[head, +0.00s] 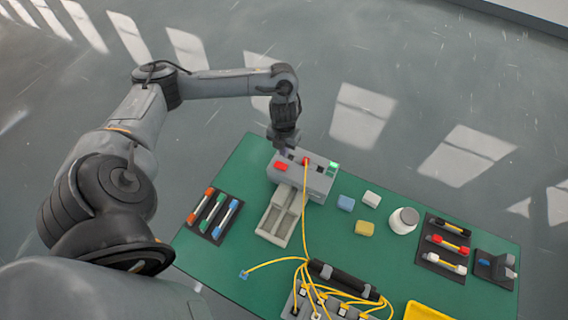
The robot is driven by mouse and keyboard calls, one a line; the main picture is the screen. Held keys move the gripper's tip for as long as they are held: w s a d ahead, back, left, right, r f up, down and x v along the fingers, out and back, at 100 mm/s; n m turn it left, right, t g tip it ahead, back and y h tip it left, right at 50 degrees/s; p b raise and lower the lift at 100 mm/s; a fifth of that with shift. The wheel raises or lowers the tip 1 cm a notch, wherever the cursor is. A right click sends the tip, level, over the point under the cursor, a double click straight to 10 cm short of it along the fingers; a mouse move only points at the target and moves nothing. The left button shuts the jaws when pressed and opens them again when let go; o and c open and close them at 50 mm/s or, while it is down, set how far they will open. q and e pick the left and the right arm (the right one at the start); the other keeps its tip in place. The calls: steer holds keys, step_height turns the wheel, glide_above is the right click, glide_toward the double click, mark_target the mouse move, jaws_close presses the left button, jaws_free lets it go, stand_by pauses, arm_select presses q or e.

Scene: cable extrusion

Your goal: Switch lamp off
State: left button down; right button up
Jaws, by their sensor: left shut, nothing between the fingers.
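A grey control box (318,182) stands at the back of the green table. On its top are a red button (281,166) at the left, a smaller red part (306,160) in the middle, and a bright green lamp (333,168) at the right that looks lit. A yellow cable (303,215) runs from the middle red part toward the front. My left gripper (283,148) points down at the box's back left edge, just behind the red button. Its fingers are shut and empty; whether they touch the box is unclear. My right gripper is out of view.
A grey tray (263,229) stands before the box. Yellow cables (285,262) spread near the front. Small blocks (365,228), a white jar (403,221), and racks of coloured pieces (214,214) and (446,242) lie around. Green surface between them is partly free.

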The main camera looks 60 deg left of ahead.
arm_select(q)
steer(key=b, duration=0.2)
glide_above(283, 166)
step_height(283, 166, down, 6)
steer(key=shift+w+f, duration=0.1)
steer(key=shift+w, duration=0.05)
steer(key=shift+f, duration=1)
